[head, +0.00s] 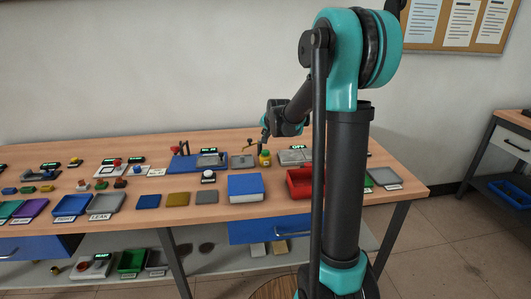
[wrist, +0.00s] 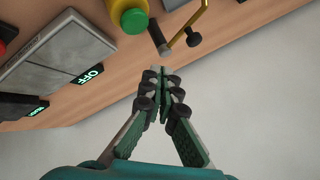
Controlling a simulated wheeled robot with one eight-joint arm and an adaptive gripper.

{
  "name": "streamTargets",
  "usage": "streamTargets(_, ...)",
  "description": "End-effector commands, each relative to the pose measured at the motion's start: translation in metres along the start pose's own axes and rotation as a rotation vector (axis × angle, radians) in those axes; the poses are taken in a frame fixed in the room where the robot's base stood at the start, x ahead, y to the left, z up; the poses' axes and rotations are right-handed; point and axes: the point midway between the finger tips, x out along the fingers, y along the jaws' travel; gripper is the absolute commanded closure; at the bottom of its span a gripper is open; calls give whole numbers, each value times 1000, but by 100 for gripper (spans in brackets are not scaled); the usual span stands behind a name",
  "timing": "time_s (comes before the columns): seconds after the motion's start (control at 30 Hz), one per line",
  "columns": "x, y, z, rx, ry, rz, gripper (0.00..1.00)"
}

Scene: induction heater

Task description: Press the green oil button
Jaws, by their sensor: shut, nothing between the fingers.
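A yellow piece with a green part (head: 265,157) stands near the back of the long wooden table. I cannot tell for sure whether it is the green oil button. My gripper (head: 264,139) is shut and empty, just above and behind this piece in the head view. In the wrist view my gripper's fingertips (wrist: 157,76) are together, apart from the yellow piece, with tabletop beyond them.
A brass crank with dark knobs (wrist: 193,38) is close to my fingertips. A grey plate (wrist: 60,52) with an OFF display (wrist: 90,74) lies beside the yellow piece. A blue block (head: 245,187) and a red bin (head: 299,182) are nearer the front. A wall stands behind the table.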

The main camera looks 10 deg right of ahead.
Motion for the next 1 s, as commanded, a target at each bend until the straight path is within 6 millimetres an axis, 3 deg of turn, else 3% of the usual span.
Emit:
streamTargets(0.17,-1,0,0,0,0,0,100)
streamTargets(0.5,-26,-19,-19,0,0,0,100)
streamTargets(1.0,-18,-14,-14,0,0,0,100)
